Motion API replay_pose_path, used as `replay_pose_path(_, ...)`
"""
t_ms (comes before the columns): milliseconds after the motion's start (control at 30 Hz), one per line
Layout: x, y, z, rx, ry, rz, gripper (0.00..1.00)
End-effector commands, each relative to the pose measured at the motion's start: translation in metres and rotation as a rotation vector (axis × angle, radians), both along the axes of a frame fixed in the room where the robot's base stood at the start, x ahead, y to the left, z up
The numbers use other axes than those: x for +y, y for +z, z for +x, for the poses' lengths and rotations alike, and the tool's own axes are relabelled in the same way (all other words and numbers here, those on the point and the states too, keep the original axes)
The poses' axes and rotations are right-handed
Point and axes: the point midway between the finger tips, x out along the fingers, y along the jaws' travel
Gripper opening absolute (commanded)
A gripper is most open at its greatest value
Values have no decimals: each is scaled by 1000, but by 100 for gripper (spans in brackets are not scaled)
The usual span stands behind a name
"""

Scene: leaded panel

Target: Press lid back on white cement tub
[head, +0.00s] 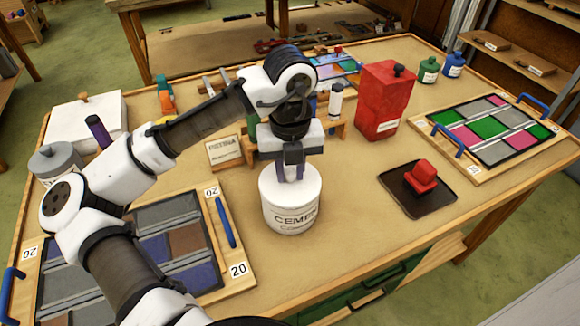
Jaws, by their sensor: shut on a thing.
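The white cement tub (291,215) stands upright on the bench near its middle, with "CEMENT" lettering facing me. A white lid (272,184) shows at its top, under my gripper. I cannot tell from this view whether the lid is fully seated all round. My gripper (291,172) points straight down over the tub's centre. Its fingers are shut on the lid's grip, which they mostly hide.
A dark tray (408,202) with a red block (422,177) lies right of the tub. A red canister (383,100) stands behind. Leaded panels lie left (180,225) and right (497,124). Bare bench (350,235) shows between tub and tray.

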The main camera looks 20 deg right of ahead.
Motion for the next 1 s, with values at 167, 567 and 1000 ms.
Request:
replay_pose_path(167,0,0,0,0,0,0,31)
replay_pose_path(567,0,0,0,0,0,0,50)
replay_pose_path(1000,0,-2,0,0,0,0,50)
